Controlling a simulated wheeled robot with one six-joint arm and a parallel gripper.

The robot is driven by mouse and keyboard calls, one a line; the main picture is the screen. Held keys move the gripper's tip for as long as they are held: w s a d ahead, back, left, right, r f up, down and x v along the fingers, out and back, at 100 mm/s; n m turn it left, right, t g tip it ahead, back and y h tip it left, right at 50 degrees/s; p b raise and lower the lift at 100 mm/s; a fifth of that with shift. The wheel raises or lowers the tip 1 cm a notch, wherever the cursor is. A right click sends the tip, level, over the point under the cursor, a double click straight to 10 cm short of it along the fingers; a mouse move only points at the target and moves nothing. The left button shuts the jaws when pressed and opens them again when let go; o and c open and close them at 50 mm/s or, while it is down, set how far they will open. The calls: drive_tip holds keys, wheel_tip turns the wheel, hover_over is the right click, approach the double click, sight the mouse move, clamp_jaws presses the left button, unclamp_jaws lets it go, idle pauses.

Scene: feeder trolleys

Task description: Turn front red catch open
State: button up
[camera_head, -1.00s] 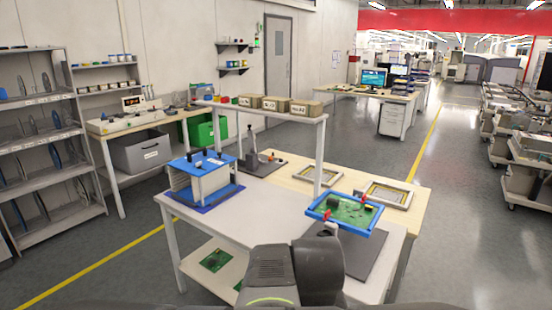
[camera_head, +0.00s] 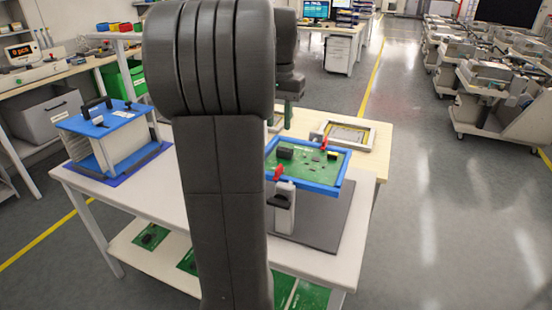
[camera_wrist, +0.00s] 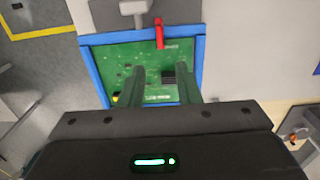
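A green circuit board (camera_head: 318,163) lies in a blue frame (camera_head: 318,187), held tilted on a stand (camera_head: 284,210) at the table's right. The front red catch (camera_head: 278,173) sits on the frame's near edge, by the stand's top. A second red catch (camera_head: 323,144) is on the far edge. In the wrist view, the front catch (camera_wrist: 159,33) stands across the blue edge, beyond the fingertips. My gripper (camera_wrist: 161,72) is above the board with its two fingers apart and nothing between them; it touches no catch. In the head view, my arm hides part of the gripper.
A blue-topped rack (camera_head: 110,120) stands at the table's left. Grey frames (camera_head: 345,138) lie on the wooden table behind. Green boards (camera_head: 150,236) lie on the lower shelf. Clear floor is at the right, before the trolleys (camera_head: 500,100).

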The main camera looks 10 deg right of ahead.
sight(279, 167)
wheel_tip(279, 167, down, 14)
drive_tip(key=shift+s+r+b, duration=0.1)
drive_tip(key=shift+r+b, duration=0.15)
drive_tip(key=shift+b, duration=0.55)
clamp_jaws()
